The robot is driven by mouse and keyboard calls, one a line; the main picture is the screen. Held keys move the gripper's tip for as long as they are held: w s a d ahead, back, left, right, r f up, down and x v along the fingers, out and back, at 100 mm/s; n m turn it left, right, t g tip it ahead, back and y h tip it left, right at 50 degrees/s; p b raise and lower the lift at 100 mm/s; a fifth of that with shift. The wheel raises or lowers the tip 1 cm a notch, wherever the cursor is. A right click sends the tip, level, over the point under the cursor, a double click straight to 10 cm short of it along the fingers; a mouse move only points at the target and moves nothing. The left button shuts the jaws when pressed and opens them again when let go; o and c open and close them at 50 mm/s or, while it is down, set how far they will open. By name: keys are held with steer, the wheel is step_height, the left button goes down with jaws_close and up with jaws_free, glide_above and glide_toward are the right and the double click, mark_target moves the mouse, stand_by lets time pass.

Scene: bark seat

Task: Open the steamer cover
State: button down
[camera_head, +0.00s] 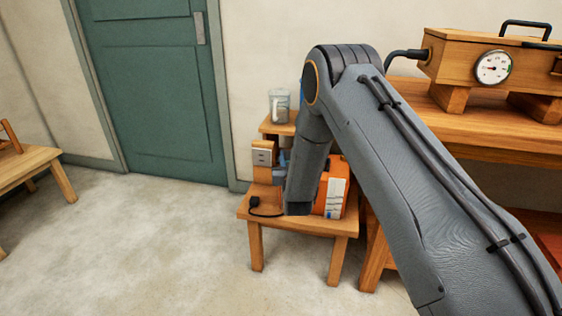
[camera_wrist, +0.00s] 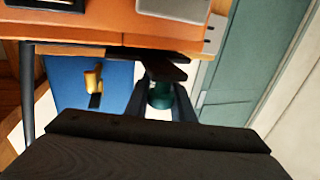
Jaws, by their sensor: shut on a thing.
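An orange unit with a pale panel (camera_head: 333,196) stands on the small wooden table, partly hidden by my arm; I take it for the steamer. In the wrist view an orange body (camera_wrist: 110,22) fills the top, with a dark edge below it. My gripper (camera_wrist: 161,108) is close by, its two fingers around a small dark green, cap-like part (camera_wrist: 160,94) below a dark piece (camera_wrist: 165,68). I cannot tell whether this part is the cover. In the head view my arm hides the gripper.
The small table (camera_head: 300,222) also bears a black plug with a cord (camera_head: 254,202). A clear jar (camera_head: 279,105) stands behind. A wooden box with a dial (camera_head: 490,65) sits on the bench at right.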

steer(key=c, duration=1.5)
jaws_free()
steer(key=s, duration=0.5)
steer(key=s+d, duration=0.1)
steer(key=s, duration=0.1)
steer(key=shift+s+p, duration=0.4)
